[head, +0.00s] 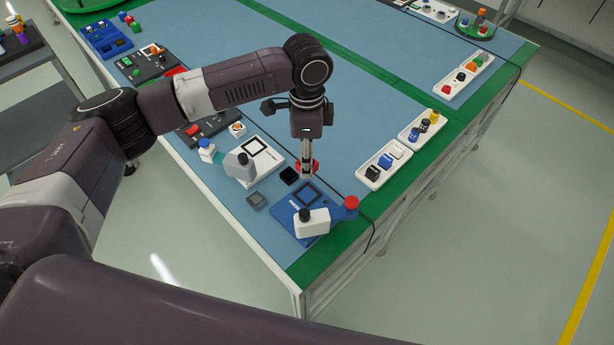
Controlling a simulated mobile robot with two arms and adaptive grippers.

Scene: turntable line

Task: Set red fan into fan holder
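My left gripper (307,175) points down over the near part of the blue table, its fingers close together. A small red part (314,165), which looks like the red fan, shows on both sides of the fingers. I cannot tell whether the fingers grip it or are in front of it. Just below the fingertips is a blue fixture (283,214) with a dark square frame (307,193). A white fixture (270,172) with a black square outline stands to its left. I cannot tell for certain which is the fan holder. My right gripper is out of view.
White trays (374,183) line the right edge. A dark cable runs nearby.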

